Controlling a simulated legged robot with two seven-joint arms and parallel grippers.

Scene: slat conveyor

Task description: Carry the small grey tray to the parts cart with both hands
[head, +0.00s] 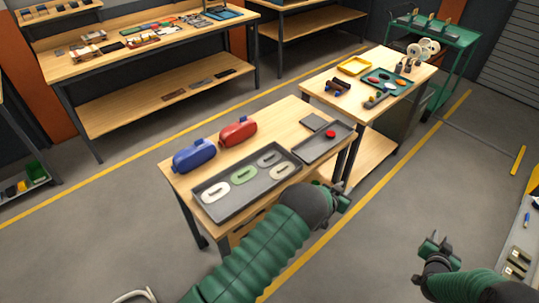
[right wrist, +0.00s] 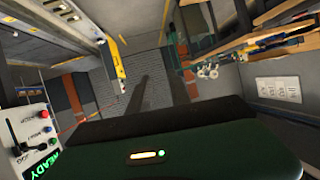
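The small grey tray (head: 308,156) lies on the right end of the wooden table, with a red round piece (head: 330,134) in it. My left gripper (head: 345,201) is in front of that table's right end, apart from the tray and holding nothing I can see. Its finger gap is not clear. My right gripper (head: 438,248) is over open floor at the lower right, well away from the tray. Its fingers look apart and empty. A green cart (head: 448,38) with parts on top stands at the back right; I cannot tell whether it is the parts cart.
A larger grey tray (head: 226,213) with several oval pieces, a blue case (head: 194,155), a red case (head: 238,131) and a dark flat block (head: 313,122) share the table. A second wooden table (head: 338,101) adjoins behind.

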